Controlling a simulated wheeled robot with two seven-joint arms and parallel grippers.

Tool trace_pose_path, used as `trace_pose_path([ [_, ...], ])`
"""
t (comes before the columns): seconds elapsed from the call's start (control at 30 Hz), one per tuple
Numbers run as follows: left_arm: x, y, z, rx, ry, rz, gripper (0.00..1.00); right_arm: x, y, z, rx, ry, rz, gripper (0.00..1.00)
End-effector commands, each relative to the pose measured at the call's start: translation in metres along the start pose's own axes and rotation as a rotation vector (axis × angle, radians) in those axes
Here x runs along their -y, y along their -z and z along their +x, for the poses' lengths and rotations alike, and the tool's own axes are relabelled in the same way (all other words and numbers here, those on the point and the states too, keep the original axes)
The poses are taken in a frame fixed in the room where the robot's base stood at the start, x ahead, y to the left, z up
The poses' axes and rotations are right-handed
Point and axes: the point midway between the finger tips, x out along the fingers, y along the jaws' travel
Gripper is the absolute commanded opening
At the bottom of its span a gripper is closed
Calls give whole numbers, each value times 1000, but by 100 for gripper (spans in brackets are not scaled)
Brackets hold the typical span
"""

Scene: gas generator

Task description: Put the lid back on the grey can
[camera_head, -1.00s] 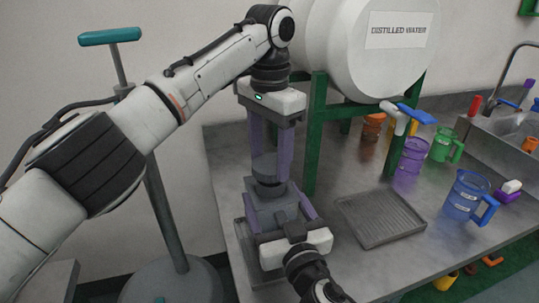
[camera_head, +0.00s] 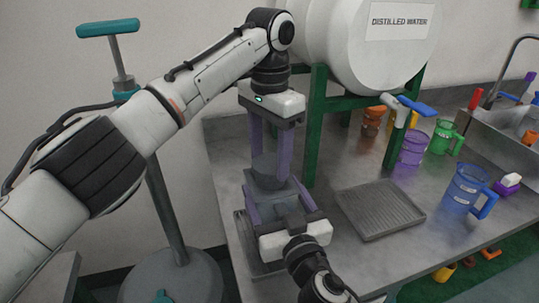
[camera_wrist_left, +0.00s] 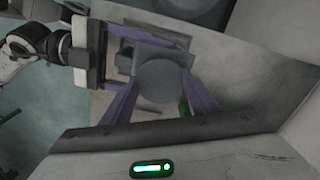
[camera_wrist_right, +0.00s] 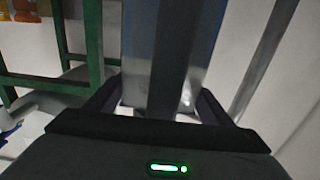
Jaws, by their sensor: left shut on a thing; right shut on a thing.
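The grey lid (camera_head: 267,172) is a round dark disc directly above the grey can (camera_head: 284,207). My left gripper (camera_head: 270,180) points down from above, its purple fingers shut on the lid. The left wrist view shows the lid (camera_wrist_left: 161,82) as a disc between the fingers, over part of the square can (camera_wrist_left: 148,48). My right gripper (camera_head: 281,200) comes from the front and is shut on the can's sides. The can (camera_wrist_right: 170,50) fills the middle of the right wrist view. The lid is very close to the can's top; I cannot tell whether it is seated.
A grey ribbed tray (camera_head: 380,208) lies right of the can on the metal bench. A green frame (camera_head: 314,125) holding a white distilled water tank stands just behind. A blue jug (camera_head: 464,188) is at the right. A teal-handled stand (camera_head: 165,210) is at the left.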

Motion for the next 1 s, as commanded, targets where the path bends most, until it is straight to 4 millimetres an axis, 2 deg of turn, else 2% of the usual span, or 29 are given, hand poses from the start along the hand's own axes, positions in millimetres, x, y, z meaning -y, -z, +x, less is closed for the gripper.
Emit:
trace_pose_path([
  [0.57, 0, 0, 11, 0, -1, 0, 33, 0, -1, 0, 2, 1, -1, 34],
  [0.6, 0, 0, 12, 0, -1, 0, 33, 0, -1, 0, 2, 1, -1, 12],
  [0.7, 0, 0, 11, 0, -1, 21, 33, 0, -1, 0, 2, 1, -1, 12],
  [0.87, 0, 0, 11, 0, -2, 228, 33, 0, -1, 0, 2, 1, -1, 12],
  [1.0, 1, 0, 12, 0, -2, 523, 33, 0, -1, 0, 2, 1, 0, 12],
])
